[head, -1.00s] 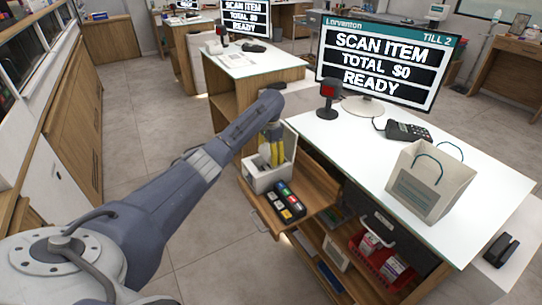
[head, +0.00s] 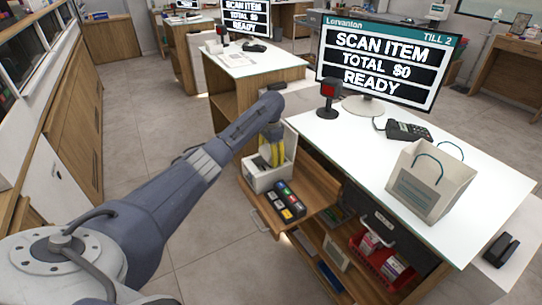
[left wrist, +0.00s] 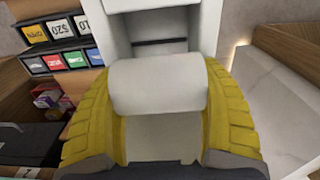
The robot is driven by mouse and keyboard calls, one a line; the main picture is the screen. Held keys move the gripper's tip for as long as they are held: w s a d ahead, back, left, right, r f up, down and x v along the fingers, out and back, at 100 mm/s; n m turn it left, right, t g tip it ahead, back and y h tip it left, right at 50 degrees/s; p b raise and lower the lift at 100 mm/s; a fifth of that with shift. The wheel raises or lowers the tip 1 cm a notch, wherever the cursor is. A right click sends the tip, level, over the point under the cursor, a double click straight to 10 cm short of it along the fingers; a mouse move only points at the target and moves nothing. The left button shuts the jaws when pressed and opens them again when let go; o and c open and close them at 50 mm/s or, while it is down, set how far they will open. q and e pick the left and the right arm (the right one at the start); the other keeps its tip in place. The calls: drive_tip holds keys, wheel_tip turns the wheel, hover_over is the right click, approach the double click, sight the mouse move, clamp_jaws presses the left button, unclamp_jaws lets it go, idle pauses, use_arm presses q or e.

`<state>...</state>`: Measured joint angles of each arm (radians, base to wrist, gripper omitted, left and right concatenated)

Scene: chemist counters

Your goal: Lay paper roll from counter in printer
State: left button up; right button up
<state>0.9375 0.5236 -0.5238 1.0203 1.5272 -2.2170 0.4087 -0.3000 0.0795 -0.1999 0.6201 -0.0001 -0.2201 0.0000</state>
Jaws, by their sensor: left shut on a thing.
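The paper roll (left wrist: 158,86) is a plain white cylinder, lying sideways between the yellow fingers in the left wrist view. My left gripper (head: 271,153) is shut on it, with a finger at each end of the roll. The printer (head: 262,182) is a small white box with its lid raised, standing on the pulled-out wooden drawer in the head view. The gripper and roll are at the printer's open top. The printer's white body and dark slot (left wrist: 160,42) show beyond the roll in the left wrist view. I cannot tell whether the roll touches the printer. My right gripper is out of view.
A block of coloured labelled keys (head: 287,202) sits beside the printer. The white counter (head: 330,135) holds a scanner (head: 329,97), a till screen (head: 381,62), a card terminal (head: 408,131) and a paper bag (head: 430,182). A red basket (head: 385,257) is on the shelf below.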

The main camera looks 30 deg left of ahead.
use_arm(q)
drive_tip(key=shift+f, duration=0.2)
drive_tip(key=o, duration=1.3)
drive_tip(key=shift+r, duration=10)
